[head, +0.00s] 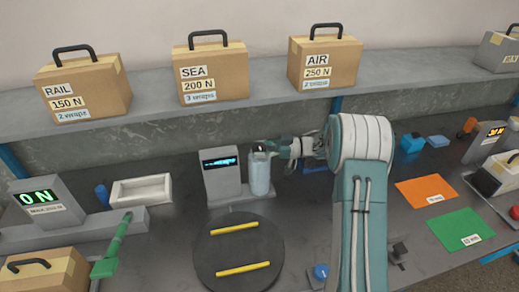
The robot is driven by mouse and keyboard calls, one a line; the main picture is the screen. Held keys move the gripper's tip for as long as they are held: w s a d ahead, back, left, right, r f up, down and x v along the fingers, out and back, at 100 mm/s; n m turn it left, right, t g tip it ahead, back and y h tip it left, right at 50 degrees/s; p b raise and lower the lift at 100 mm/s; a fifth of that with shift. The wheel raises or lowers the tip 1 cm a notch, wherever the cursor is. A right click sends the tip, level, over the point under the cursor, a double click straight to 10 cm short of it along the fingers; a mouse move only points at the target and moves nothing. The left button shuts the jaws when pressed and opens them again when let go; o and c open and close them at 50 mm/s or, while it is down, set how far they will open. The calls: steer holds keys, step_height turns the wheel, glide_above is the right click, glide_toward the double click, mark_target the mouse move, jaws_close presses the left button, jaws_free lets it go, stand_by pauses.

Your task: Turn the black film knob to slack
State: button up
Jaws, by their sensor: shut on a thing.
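The film roll (260,178) stands upright, pale and translucent, beside a grey post with a dark lit display (219,162). A small dark piece, which looks like the black film knob (258,148), shows at the top of the roll. My gripper (265,147) reaches in from the right and is shut at that knob. The fingers cover most of it, so its setting cannot be read. The display text is too small to read surely.
A dark turntable (238,271) with two yellow strips lies in front of the roll. A blue knob (321,271) and a black fixture (399,250) sit on the bench to its right. A green lever (116,245) rises at left. Boxes marked RAIL (85,88), SEA (212,74) and AIR (325,62) stand on the shelf.

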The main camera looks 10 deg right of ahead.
mark_target(259, 145)
steer(key=o, duration=1.2)
steer(key=shift+w, duration=0.1)
steer(key=shift+c, duration=0.2)
step_height(259, 145, up, 10)
steer(key=shift+f, duration=0.1)
